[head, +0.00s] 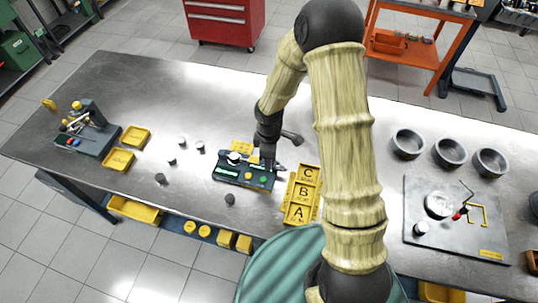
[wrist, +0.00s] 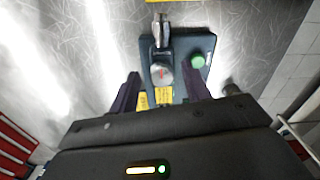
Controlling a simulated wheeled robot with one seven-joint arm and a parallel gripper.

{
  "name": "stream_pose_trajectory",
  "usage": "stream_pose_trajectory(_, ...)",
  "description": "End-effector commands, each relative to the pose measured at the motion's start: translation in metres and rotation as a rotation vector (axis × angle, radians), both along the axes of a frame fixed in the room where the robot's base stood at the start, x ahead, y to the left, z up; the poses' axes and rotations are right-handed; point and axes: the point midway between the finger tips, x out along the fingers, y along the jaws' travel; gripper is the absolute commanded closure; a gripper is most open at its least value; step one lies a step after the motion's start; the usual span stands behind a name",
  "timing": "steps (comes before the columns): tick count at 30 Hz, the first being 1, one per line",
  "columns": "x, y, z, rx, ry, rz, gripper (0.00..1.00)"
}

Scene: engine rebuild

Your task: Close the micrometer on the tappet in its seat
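The micrometer station (head: 232,171) is a dark teal block with lit displays on the bench, left of my arm. A pale round part (head: 234,158) sits on its top; I cannot tell whether it is the tappet. My gripper (head: 268,158) points down at the station's right rear part. In the wrist view my gripper (wrist: 163,84) has its two dark fingers spread, one on each side of a round silver dial or knob (wrist: 161,74) with a red mark. Contact is not visible. A metal spindle-like part (wrist: 160,32) lies beyond the knob, and a green button (wrist: 198,62) is to the right.
A yellow tray marked A, B, C (head: 301,196) stands close right of the station. Several small dark cylinders, one at the front (head: 230,199), stand around its left side. A grey fixture (head: 92,130) and yellow trays (head: 135,137) are at far left.

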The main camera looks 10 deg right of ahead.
Motion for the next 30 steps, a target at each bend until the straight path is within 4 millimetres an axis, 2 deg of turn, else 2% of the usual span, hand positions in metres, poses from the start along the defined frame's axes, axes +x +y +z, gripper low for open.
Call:
stream_pose_trajectory(7, -0.001, 0.0, 0.001, 0.0, 0.001, 0.0, 0.52)
stream_pose_trajectory(11, 0.0, 0.0, 0.009, 0.001, 0.0, -0.002, 0.52)
stream_pose_trajectory(17, 0.001, 0.0, 0.04, 0.001, -0.003, -0.002, 0.52)
stream_pose_trajectory(30, 0.001, -0.001, 0.129, 0.0, -0.005, -0.003, 0.52)
